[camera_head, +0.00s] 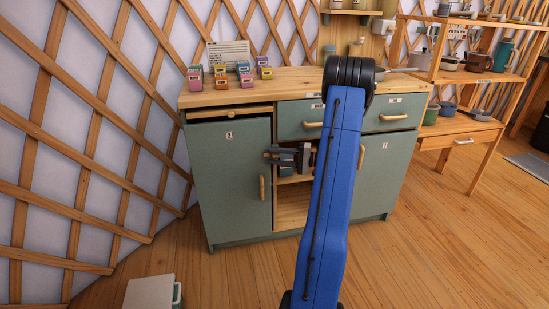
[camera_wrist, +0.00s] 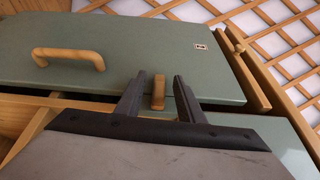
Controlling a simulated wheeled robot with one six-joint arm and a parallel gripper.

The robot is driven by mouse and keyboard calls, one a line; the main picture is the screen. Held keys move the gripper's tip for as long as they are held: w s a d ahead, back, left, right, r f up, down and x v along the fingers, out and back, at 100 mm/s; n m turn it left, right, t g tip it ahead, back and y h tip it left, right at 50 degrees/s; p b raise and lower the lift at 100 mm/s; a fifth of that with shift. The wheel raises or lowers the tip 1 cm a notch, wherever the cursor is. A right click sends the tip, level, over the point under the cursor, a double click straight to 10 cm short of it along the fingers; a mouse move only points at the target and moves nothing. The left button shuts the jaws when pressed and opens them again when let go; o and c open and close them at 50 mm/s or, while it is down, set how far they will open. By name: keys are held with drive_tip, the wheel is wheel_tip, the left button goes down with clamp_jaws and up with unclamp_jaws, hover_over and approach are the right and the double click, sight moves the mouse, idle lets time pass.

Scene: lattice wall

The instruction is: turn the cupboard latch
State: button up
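The cupboard latch (camera_wrist: 158,92) is a small wooden peg at the edge of the green door in the wrist view. My gripper (camera_wrist: 159,80) is open, with one dark finger on each side of the latch and a narrow gap showing on both sides. In the head view my gripper (camera_head: 287,158) is at the right edge of the left door (camera_head: 231,165), marked 2, in front of the open middle shelf. The latch cannot be made out there. The door's wooden handle (camera_wrist: 68,57) also shows in the head view (camera_head: 262,188).
The right door (camera_head: 384,170) has its own handle. Above are drawers (camera_head: 300,118) and a wooden worktop (camera_head: 290,80) with several small coloured boxes (camera_head: 221,77). A shelf unit (camera_head: 470,78) stands to the right. The floor in front is mostly clear, with a pale box (camera_head: 149,292) at lower left.

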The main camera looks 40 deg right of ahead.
drive_tip(key=v, duration=1.6)
drive_tip(key=shift+s+d, duration=0.25)
drive_tip(key=shift+s, duration=0.05)
drive_tip(key=w+a+r+n+g, duration=0.1)
drive_tip(key=w+a+r+g, duration=0.15)
drive_tip(key=a, duration=0.55)
drive_tip(key=w+a+r+n+g, duration=0.1)
drive_tip(key=a+r+n+g, duration=0.15)
drive_tip(key=a, duration=0.55)
drive_tip(key=w+a+r+n+g, duration=0.1)
drive_tip(key=w+a+r+g, duration=0.2)
drive_tip(key=a, duration=0.5)
drive_tip(key=s+a+r+n+g+h, duration=0.1)
drive_tip(key=s+a+g, duration=0.15)
drive_tip(key=a, duration=0.55)
drive_tip(key=s+a+r+n+g+h, duration=0.15)
drive_tip(key=s+a, duration=0.25)
drive_tip(key=a, duration=0.4)
drive_tip(key=s+a+r+n+t+h, duration=0.1)
drive_tip(key=s+a+h, duration=0.3)
drive_tip(key=s, duration=0.4)
drive_tip(key=s+a+r+n+t+h, duration=0.1)
drive_tip(key=s+a+n+h, duration=0.2)
drive_tip(key=s+a, duration=0.3)
drive_tip(key=shift+s+a+h, duration=0.4)
drive_tip(key=shift+s+h, duration=0.15)
drive_tip(key=shift+s, duration=0.85)
